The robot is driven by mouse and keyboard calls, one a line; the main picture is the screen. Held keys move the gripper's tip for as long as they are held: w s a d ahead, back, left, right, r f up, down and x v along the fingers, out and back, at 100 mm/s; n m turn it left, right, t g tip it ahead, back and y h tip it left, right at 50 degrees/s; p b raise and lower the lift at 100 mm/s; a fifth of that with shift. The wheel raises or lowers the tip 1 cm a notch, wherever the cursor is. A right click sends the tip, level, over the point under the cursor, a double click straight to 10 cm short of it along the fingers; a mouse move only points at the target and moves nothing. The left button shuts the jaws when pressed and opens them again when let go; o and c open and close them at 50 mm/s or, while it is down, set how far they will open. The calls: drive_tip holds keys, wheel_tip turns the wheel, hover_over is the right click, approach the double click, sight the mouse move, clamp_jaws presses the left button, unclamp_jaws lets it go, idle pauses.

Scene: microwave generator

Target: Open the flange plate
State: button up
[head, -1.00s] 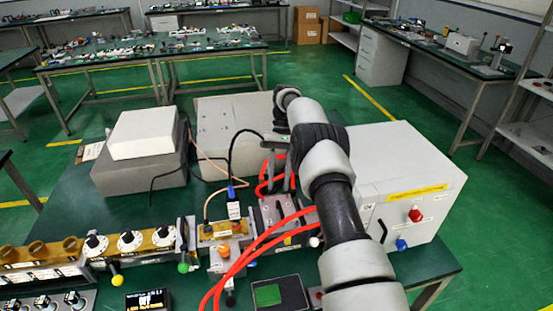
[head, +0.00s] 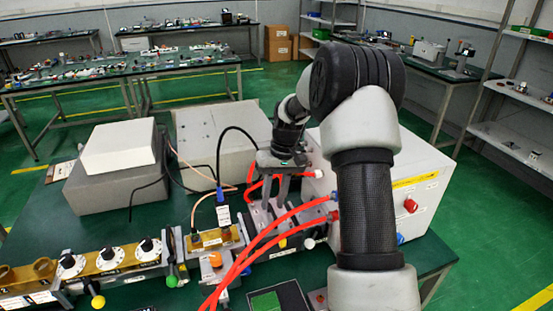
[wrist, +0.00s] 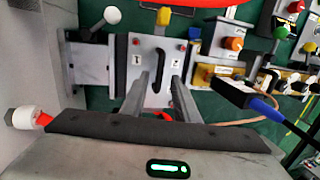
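The flange plate appears to be the light grey metal plate (wrist: 141,63) in the upper middle of the wrist view. It carries small white labels, red dots and a dark curved handle (wrist: 157,72). In the head view the grey plate area (head: 262,212) lies mid-table, partly hidden by my gripper and red hoses. My gripper (head: 274,200) points down over it. In the wrist view my gripper (wrist: 162,77) is open, with its two fingers apart on either side of the handle in the picture. I cannot tell whether they touch anything.
Red hoses (head: 262,246) curve close in front of the gripper and into a white box (head: 412,190) on the right. A brass-coloured waveguide row with knobs (head: 110,258) lies left. Grey boxes (head: 118,180) stand behind.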

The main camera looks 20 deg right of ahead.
drive_tip(key=shift+s+f+t+b, duration=0.3)
drive_tip(key=shift+s+f+b, duration=0.05)
drive_tip(key=shift+f+b, duration=0.35)
drive_tip(key=d+r+p, duration=0.2)
drive_tip(key=d+r, duration=0.1)
drive_tip(key=r, duration=1.5)
drive_tip(key=s+a+r+t+h+p, duration=0.1)
drive_tip(key=s+a+r+p, duration=0.1)
drive_tip(key=s+r, duration=0.3)
drive_tip(key=s+a+r+t+h+p, duration=0.1)
drive_tip(key=s+a+r, duration=0.4)
drive_tip(key=s, duration=0.3)
drive_tip(key=shift+s+r+t+p, duration=0.2)
drive_tip(key=shift+r+t+p, duration=0.2)
drive_tip(key=shift+r, duration=0.3)
drive_tip(key=w+f+g+h+b, duration=0.2)
drive_tip(key=w+f+g+b, duration=0.1)
drive_tip(key=w+f+b, duration=0.8)
drive_tip(key=d+f, duration=0.1)
drive_tip(key=f, duration=0.5)
drive_tip(key=w+f, duration=0.1)
drive_tip(key=f, duration=0.5)
drive_tip(key=d+f, duration=0.1)
drive_tip(key=f, duration=0.4)
drive_tip(key=shift+w+d+f, duration=0.3)
drive_tip(key=shift+w+f, duration=0.1)
drive_tip(key=shift+c, duration=0.4)
